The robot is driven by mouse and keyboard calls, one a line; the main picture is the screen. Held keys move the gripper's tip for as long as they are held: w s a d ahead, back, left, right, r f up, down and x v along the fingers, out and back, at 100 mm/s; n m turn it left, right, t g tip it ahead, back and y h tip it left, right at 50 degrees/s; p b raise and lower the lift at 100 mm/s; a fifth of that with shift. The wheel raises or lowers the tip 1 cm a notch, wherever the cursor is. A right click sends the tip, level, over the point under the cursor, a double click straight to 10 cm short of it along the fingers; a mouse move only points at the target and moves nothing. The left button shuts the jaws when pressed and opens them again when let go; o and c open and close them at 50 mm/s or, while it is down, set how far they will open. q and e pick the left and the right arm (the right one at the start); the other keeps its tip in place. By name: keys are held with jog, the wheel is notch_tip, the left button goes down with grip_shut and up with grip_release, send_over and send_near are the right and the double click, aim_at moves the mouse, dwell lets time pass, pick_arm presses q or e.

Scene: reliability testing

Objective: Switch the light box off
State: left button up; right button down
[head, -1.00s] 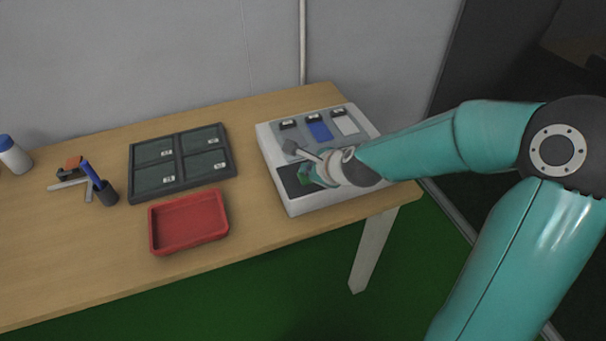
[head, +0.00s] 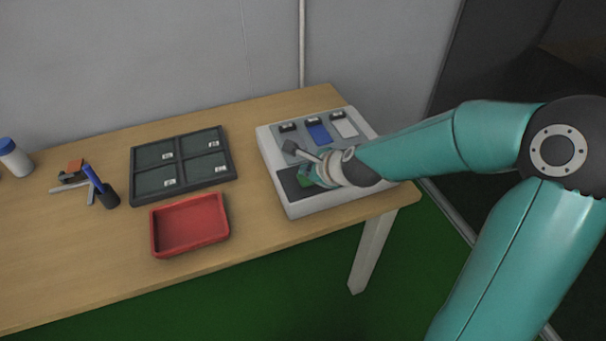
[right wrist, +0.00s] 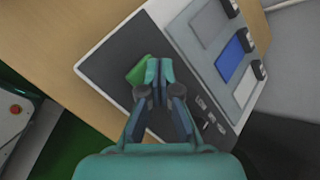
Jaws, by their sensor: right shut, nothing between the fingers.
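The light box (head: 300,205) is a white, low box at the right end of the table. Its back part holds a grey, a blue (head: 318,132) and a white panel (head: 345,127), each with a black clip. Its front has a dark surface (right wrist: 115,60) with a flat green piece (right wrist: 138,72). Small white lettering and a small dark knob-like part (right wrist: 208,121) show on its edge in the right wrist view. My right gripper (right wrist: 159,72) is shut and empty, over the dark surface beside the green piece. Contact cannot be told. My left gripper is not in view.
A red tray (head: 190,250) and a dark four-part tray (head: 228,165) stand left of the light box. Bare table lies between the trays and light box.

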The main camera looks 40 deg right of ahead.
notch_tip(320, 180, up, 6)
jog(key=p, duration=0.5)
jog(key=shift+f, duration=0.15)
jog(key=shift+f, duration=0.1)
